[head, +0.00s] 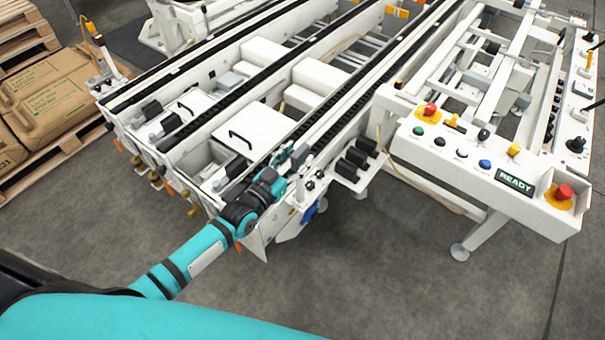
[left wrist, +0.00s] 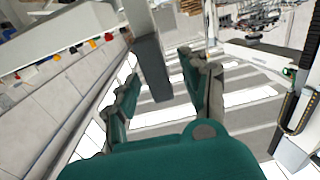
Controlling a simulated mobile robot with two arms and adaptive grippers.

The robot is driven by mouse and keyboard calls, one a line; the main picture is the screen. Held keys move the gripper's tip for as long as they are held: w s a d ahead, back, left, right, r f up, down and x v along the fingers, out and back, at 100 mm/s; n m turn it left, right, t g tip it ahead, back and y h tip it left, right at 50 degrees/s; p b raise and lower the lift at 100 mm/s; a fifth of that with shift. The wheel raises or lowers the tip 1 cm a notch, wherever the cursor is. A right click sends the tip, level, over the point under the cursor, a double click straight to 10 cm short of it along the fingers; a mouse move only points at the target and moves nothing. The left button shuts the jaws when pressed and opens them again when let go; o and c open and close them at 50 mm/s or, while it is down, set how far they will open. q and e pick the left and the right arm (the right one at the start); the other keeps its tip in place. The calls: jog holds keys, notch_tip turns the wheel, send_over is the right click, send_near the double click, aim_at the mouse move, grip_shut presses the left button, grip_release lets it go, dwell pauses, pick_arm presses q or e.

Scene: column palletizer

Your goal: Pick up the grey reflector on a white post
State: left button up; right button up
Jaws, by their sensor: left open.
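The grey reflector (left wrist: 152,68) is a dark grey block on a white post (left wrist: 137,16) in the left wrist view. It shows between the two teal-and-grey fingers of my left gripper (left wrist: 162,62), with a gap to the right finger. I cannot tell whether the left finger touches it. In the head view my left gripper (head: 290,160) is at the front end of the white conveyor frame. I cannot clearly pick out the reflector there; the gripper and nearby parts crowd it. My right gripper is not in view.
The white conveyor frame (head: 268,250) surrounds the gripper closely. A control panel (head: 540,207) with buttons and a READY display stands at the right. Sacks on a pallet (head: 40,150) lie at the left. The grey floor in front is clear.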

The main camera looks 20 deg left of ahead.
pick_arm(q)
jog(key=x, duration=0.3)
jog(key=shift+a, duration=0.1)
grip_shut()
dwell(0.4)
